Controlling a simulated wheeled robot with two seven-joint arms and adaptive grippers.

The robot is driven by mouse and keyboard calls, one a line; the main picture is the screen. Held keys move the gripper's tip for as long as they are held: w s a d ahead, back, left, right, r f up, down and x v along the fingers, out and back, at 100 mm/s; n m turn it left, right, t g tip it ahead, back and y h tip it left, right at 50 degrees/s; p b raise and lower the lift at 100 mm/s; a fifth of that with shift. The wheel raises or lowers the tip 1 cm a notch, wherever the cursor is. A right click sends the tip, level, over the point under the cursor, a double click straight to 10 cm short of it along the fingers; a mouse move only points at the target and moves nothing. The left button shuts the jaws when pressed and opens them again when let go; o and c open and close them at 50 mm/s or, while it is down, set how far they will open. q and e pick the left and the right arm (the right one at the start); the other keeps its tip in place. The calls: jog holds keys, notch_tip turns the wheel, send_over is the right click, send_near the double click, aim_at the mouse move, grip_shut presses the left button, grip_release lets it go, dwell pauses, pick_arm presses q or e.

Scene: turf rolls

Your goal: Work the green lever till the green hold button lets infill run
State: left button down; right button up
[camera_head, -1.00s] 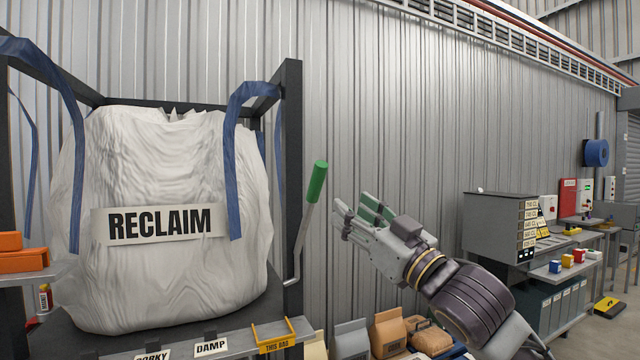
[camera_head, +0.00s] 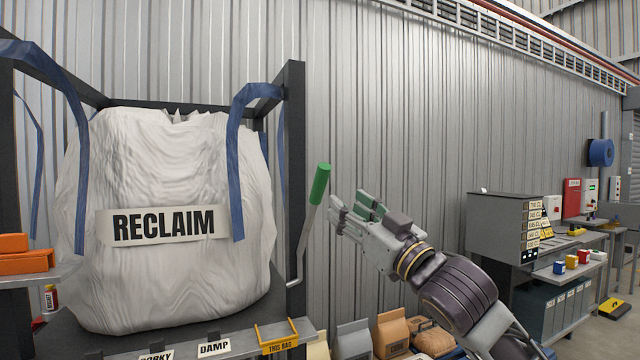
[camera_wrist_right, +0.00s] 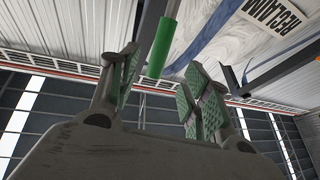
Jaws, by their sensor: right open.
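The green lever grip (camera_head: 320,183) tops a grey rod (camera_head: 303,245) that rises beside the black frame post, right of the bag. My right gripper (camera_head: 346,208) is open and empty, just right of the grip and apart from it. In the right wrist view the green grip (camera_wrist_right: 161,48) appears ahead of my open fingers (camera_wrist_right: 158,88), between them in the picture and not held. I cannot make out a green hold button. My left gripper is not in view.
A white RECLAIM bag (camera_head: 165,180) hangs in a black frame (camera_head: 294,150) with blue straps. A ledge (camera_head: 240,340) with labels runs below it. Paper sacks (camera_head: 391,333) stand below my right arm. A grey cabinet (camera_head: 490,225) and benches stand along the right wall.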

aim_at(323, 187)
jog(key=p+x, duration=0.2)
jog(key=x, duration=0.6)
jog(key=shift+w+a+r, duration=0.2)
jog(key=shift+w, duration=0.05)
jog(key=shift+p+x, duration=0.3)
jog(key=shift+x, duration=0.85)
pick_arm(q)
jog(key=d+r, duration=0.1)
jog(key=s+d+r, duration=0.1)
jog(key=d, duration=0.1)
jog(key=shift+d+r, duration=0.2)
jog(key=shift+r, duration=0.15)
pick_arm(e)
jog(key=shift+w, duration=0.1)
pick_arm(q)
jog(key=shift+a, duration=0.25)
pick_arm(e)
jog(key=shift+c, duration=0.4)
grip_shut()
